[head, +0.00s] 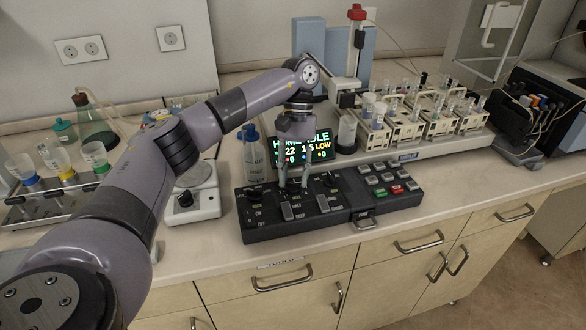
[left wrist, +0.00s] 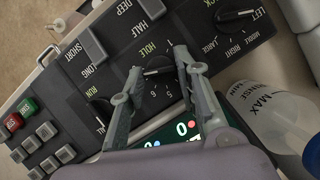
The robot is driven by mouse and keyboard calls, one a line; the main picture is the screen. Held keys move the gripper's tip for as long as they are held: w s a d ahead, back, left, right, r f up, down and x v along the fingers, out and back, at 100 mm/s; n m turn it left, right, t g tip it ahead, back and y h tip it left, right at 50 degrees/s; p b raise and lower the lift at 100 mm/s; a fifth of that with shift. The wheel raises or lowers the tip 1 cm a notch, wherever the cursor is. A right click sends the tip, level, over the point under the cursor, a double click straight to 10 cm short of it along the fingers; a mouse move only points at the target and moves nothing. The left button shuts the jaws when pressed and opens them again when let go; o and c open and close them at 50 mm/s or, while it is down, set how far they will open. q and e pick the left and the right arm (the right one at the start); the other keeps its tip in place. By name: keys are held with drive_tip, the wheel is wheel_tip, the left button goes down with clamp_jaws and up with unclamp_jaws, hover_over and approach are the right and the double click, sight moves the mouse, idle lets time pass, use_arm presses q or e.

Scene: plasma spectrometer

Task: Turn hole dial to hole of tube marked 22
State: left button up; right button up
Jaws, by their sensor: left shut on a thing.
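The control panel (head: 335,209) is a dark box on the counter with dials, switches and keys. My left gripper (head: 294,188) points down over its middle. In the left wrist view, the gripper (left wrist: 160,66) has its two fingers on either side of the black hole dial (left wrist: 159,72), shut on it. The dial is marked HOLE, with 5 and 6 legible on its scale; its exact setting is partly hidden. The lit display (head: 318,145) behind the panel shows 22 and LOW, partly covered by the gripper. Racks of tubes (head: 408,131) stand behind right; their numbers are too small to read.
A wash bottle (head: 254,157) stands close to the left of my gripper. Red, green and grey keys (head: 385,184) fill the panel's right part. The counter's front edge is clear.

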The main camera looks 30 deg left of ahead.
use_arm(q)
drive_tip(key=shift+d+m+y+p, duration=0.1)
drive_tip(key=shift+m+y+p, duration=0.3)
drive_tip(key=shift+m, duration=0.7)
drive_tip(key=o, duration=1.1)
drive_tip(key=shift+o, duration=0.3)
